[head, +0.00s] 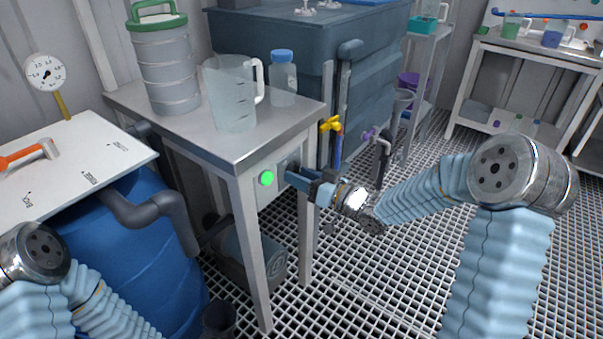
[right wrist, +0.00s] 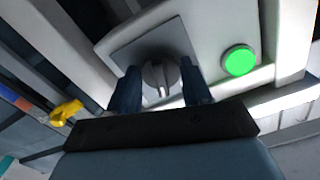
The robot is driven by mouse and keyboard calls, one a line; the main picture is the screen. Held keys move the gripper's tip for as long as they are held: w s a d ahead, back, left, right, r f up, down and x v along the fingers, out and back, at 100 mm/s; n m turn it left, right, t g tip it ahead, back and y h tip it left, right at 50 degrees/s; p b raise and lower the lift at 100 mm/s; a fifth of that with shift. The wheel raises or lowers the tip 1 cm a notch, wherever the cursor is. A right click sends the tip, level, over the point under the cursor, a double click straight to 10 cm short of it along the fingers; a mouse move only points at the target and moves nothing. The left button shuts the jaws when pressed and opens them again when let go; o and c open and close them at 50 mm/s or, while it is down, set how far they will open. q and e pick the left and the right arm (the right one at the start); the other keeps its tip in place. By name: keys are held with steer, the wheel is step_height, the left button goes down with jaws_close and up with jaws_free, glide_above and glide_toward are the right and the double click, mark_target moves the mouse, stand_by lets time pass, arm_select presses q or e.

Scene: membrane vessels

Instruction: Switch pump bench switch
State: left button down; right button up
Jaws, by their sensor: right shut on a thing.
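The pump bench switch (right wrist: 160,75) is a grey rotary knob on a square grey plate, on the front of the metal bench (head: 215,135). My right gripper (head: 291,176) reaches the bench front from the right. In the right wrist view its two dark fingers (right wrist: 160,88) stand on either side of the knob, and it is shut on it. The knob's ridge looks nearly upright in that view. A round green lamp (head: 267,178) beside the switch glows bright; it also shows in the right wrist view (right wrist: 239,60). My left gripper is out of view.
A measuring jug (head: 232,95), a blue-capped bottle (head: 283,80) and a green-lidded canister (head: 165,65) stand on the bench. A blue drum (head: 150,240) and a grey pump (head: 250,255) are low at left.

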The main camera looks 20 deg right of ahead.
steer(key=shift+m+p, duration=0.4)
steer(key=shift+m, duration=0.8)
steer(key=o, duration=1)
steer(key=v, duration=1.4)
steer(key=shift+b, duration=0.35)
steer(key=shift+w+a+f, duration=0.1)
